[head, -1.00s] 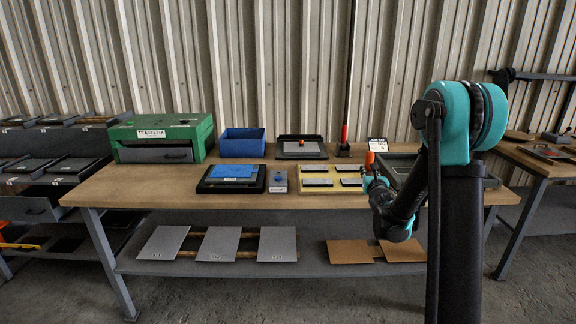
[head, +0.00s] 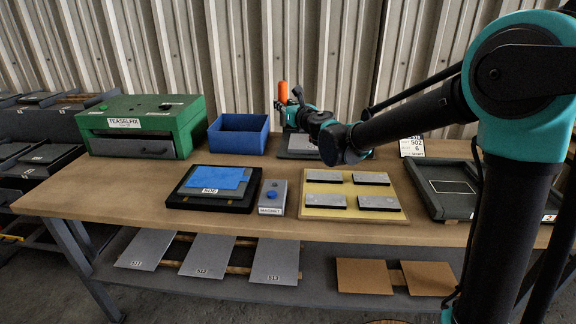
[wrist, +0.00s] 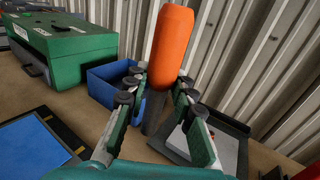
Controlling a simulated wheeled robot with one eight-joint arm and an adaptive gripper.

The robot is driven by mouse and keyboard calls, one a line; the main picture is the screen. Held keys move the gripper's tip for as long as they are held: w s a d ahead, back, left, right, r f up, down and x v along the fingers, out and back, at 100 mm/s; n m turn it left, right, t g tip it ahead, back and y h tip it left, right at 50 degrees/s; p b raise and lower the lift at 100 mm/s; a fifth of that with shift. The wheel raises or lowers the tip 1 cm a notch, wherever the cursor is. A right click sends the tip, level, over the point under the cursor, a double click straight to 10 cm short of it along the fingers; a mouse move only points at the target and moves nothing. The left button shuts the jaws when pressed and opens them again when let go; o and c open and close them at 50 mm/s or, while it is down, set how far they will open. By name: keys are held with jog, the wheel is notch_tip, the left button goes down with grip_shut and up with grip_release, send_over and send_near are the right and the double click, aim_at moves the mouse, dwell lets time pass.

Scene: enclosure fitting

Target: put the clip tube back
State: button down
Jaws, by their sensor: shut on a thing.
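The clip tube, as I take it, is an orange-topped tube (head: 282,91) with a dark lower part. It stands roughly upright in my gripper (head: 292,115), at the back of the bench near the dark tray (head: 285,150). In the wrist view the tube's orange top (wrist: 172,45) rises between the jaws of my gripper (wrist: 158,92), which are shut on it. Its dark lower end shows between the blue bin (wrist: 102,86) and the tray (wrist: 178,150). I cannot tell whether it touches anything below. My arm hides part of the tray in the head view.
The green case (head: 140,125) and blue bin (head: 238,135) stand at the back left. A blue-topped panel (head: 213,180), a grey block (head: 272,197), a yellow board (head: 325,212) with several grey plates, and a green-grey frame (head: 440,205) fill the front. Bare wood lies between them.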

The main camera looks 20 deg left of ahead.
jog(key=shift+a, duration=0.3)
notch_tip(320, 180, down, 20)
jog(key=shift+r, duration=0.1)
dwell(0.3)
jog(key=c, duration=1.3)
grip_release()
jog(key=v, duration=1.2)
jog(key=shift+w+r, duration=0.1)
